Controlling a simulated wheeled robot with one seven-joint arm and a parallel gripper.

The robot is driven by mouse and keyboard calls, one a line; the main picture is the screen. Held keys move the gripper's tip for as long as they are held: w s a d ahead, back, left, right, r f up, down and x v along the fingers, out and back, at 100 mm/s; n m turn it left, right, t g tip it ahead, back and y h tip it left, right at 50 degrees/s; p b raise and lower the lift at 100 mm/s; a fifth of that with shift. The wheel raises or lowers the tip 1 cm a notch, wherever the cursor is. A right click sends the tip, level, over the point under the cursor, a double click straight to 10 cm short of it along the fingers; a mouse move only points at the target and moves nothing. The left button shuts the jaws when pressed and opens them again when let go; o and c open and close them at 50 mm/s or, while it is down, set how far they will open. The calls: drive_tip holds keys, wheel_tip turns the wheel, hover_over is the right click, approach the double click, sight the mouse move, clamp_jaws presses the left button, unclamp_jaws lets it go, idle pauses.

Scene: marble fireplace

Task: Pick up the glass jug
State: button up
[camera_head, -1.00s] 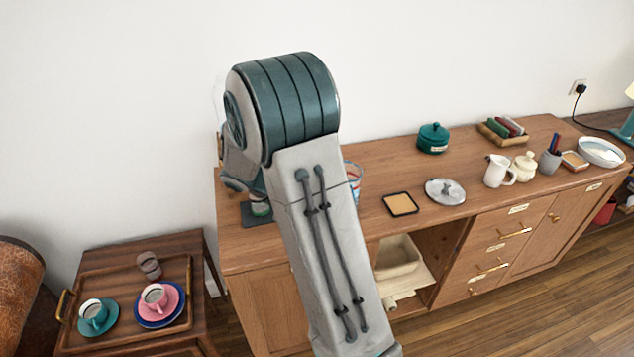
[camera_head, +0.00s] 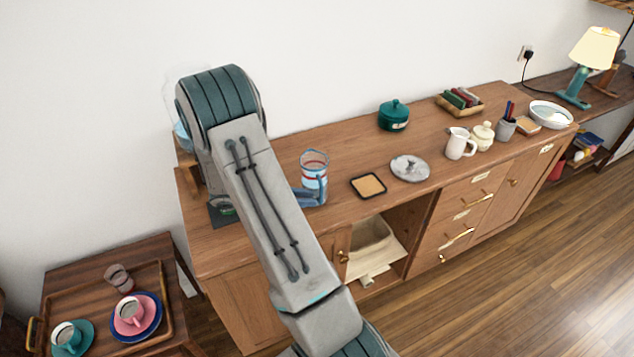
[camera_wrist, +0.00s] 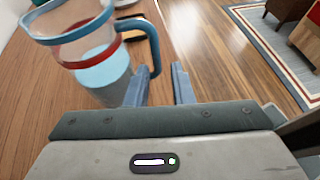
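The glass jug (camera_head: 315,164) stands on the wooden sideboard, just right of my arm. It is clear, with a blue rim and red bands. In the wrist view the jug (camera_wrist: 100,68) is close at the upper left, with pale blue contents or a pale blue lower part and a blue handle (camera_wrist: 153,42) on its right side. My gripper (camera_wrist: 160,88) is open, its two blue-grey fingers apart. The left finger is close to the lower end of the handle; I cannot tell whether they touch. Nothing is held.
A coaster (camera_head: 368,186), a grey lid (camera_head: 410,168) and a teal pot (camera_head: 394,115) lie right of the jug. A white pitcher (camera_head: 459,143) stands farther right. A low table with a cup tray (camera_head: 85,304) is at lower left. My arm hides the sideboard's left part.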

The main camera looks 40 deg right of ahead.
sight(321, 206)
drive_tip(key=shift+w+f+p+x, duration=0.15)
drive_tip(key=shift+p+x, duration=0.3)
drive_tip(key=shift+x, duration=0.9)
drive_tip(key=shift+w+f+p+x, duration=0.15)
drive_tip(key=shift+p+x, duration=0.25)
drive_tip(key=shift+x, duration=1)
drive_tip(key=shift+s+a, duration=0.1)
clamp_jaws()
drive_tip(key=shift+r, duration=0.15)
